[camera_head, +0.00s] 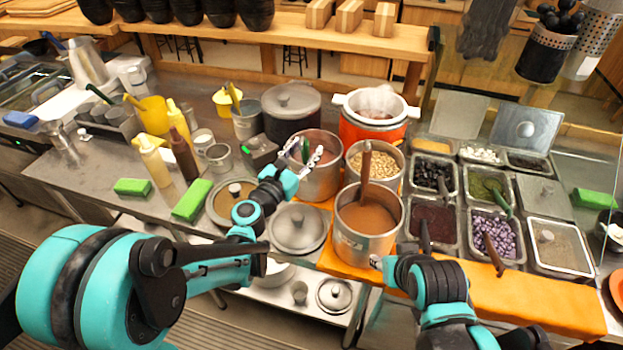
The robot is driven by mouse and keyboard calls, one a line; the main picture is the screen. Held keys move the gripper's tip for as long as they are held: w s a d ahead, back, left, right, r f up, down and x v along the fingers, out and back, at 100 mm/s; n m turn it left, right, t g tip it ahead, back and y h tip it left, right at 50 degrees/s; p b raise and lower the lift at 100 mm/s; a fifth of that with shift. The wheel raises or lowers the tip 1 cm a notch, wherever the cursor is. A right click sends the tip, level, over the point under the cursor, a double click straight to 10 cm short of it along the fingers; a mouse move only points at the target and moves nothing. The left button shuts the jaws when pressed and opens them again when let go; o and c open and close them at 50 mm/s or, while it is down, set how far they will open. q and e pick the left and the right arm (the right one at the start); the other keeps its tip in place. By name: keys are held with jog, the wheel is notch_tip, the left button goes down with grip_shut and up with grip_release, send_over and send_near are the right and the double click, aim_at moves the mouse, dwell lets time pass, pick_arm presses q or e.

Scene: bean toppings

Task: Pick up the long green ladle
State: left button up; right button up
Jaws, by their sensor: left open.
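The long green ladle (305,150) shows as a short stretch of green handle rising from a steel pot (327,180) of reddish-brown contents. Its lower part is hidden in the pot. My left gripper (305,157) is open over that pot's left rim, with one finger on each side of the green handle. I cannot tell whether either finger touches it. My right gripper (400,252) is at the front edge of the counter, between the front pot and the topping trays. Its fingers are seen poorly, and I cannot tell their opening.
A front pot (349,244) of brown liquid holds a brown ladle (366,165). Behind it are a pot of beans (375,146) and an orange cooker (358,129). Topping trays with spoons fill the right. A lid (299,229) lies below my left gripper; bottles (155,163) stand left.

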pick_arm(q)
grip_shut()
